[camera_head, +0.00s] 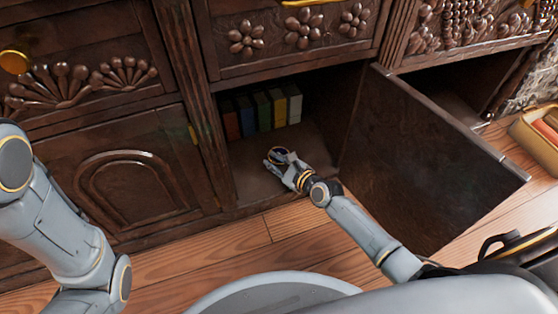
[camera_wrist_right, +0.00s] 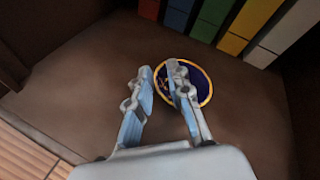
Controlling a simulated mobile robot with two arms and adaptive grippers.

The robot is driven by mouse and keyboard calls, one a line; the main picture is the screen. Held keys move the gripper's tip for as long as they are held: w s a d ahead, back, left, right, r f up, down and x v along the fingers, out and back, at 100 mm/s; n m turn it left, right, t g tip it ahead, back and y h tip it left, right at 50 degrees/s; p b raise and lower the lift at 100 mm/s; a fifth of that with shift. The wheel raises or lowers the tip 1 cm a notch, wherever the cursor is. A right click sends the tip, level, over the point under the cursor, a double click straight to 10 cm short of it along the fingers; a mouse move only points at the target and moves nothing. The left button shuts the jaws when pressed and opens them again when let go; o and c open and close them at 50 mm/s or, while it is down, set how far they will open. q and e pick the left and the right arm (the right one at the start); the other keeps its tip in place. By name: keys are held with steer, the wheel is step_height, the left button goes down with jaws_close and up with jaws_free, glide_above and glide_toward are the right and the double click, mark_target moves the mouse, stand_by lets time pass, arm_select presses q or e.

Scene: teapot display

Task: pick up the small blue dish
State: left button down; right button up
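The small blue dish (camera_wrist_right: 200,83) is dark blue with a gold rim. It lies on the floor of the open cabinet compartment. In the head view, the dish (camera_head: 278,154) is partly covered by my right gripper (camera_head: 276,164). In the right wrist view, my right gripper (camera_wrist_right: 159,68) is open, with a gap between its fingertips. Its right finger overlaps the left part of the dish, and the dish's left edge shows between the fingers. I cannot tell whether a finger touches it. My left arm is at the left of the head view, but its gripper is out of view.
Several coloured books (camera_head: 263,110) stand at the back of the compartment. The open cabinet door (camera_head: 425,165) is close to the right of my right arm. A drawer front (camera_head: 290,38) is above the opening. A box (camera_head: 540,135) stands at the far right.

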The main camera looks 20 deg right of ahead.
jaws_close()
